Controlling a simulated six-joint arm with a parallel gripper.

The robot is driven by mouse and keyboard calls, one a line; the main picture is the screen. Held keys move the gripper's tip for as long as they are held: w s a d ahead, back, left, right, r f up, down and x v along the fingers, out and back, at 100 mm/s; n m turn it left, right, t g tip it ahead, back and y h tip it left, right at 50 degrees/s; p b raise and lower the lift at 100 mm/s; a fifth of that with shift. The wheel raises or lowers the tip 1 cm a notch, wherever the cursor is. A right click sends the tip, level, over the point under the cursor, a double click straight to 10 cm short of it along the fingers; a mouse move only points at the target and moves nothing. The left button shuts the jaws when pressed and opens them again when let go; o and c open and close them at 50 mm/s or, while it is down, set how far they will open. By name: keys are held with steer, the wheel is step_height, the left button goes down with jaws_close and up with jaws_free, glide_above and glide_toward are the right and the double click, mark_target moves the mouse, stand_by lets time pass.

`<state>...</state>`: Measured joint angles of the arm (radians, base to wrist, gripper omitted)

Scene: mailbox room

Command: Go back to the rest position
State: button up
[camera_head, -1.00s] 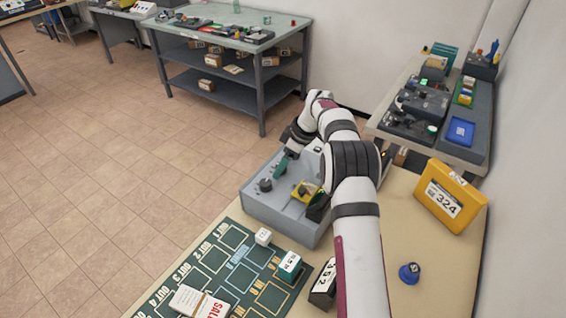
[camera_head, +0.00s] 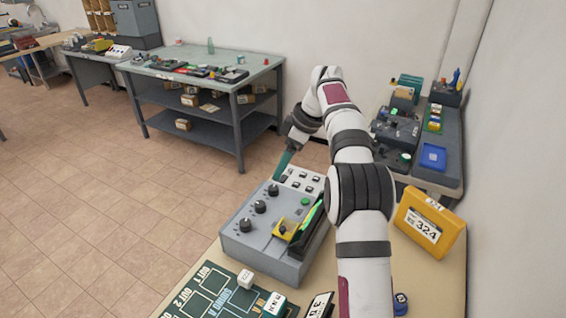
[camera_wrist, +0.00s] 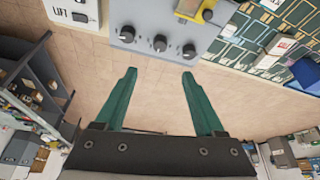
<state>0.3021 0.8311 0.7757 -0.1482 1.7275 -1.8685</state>
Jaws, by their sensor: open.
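My gripper (camera_wrist: 153,100) shows in the wrist view with its two green fingers spread apart and nothing between them. Past the fingertips are the tiled floor and the knob side of a grey control box (camera_wrist: 135,12). In the head view one green finger (camera_head: 284,163) shows above the far left corner of the control box (camera_head: 262,262). The box carries black knobs (camera_head: 246,226), a green button (camera_head: 305,201), small switches and a yellow part (camera_head: 287,233). The gripper appears clear of the box. My arm stretches out over the table's right part and hides some of the tabletop.
A dark green sorting mat (camera_head: 193,303) with small white-topped blocks (camera_head: 245,279) lies at the front. A yellow 324 box (camera_head: 430,220) stands at right near the wall. A side bench (camera_head: 445,176) holds trays and devices. A workbench (camera_head: 200,80) stands across the floor.

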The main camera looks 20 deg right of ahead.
stand_by(0.3)
steer(key=s+a+r+m+g+h, duration=0.1)
steer(key=s+a+r+m, duration=0.3)
steer(key=s, duration=0.6)
steer(key=s+a+r+m, duration=0.1)
steer(key=s+a+m, duration=0.4)
steer(key=s, duration=0.5)
steer(key=s+a+f+m, duration=0.1)
steer(key=s+f+m, duration=0.3)
steer(key=s, duration=0.7)
steer(key=s+a+f+m+g+h, duration=0.1)
steer(key=s+f+m, duration=0.3)
steer(key=s, duration=0.6)
steer(key=shift+s+a+f+g, duration=0.2)
steer(key=shift+s+a+g, duration=0.1)
steer(key=shift+s+a, duration=0.05)
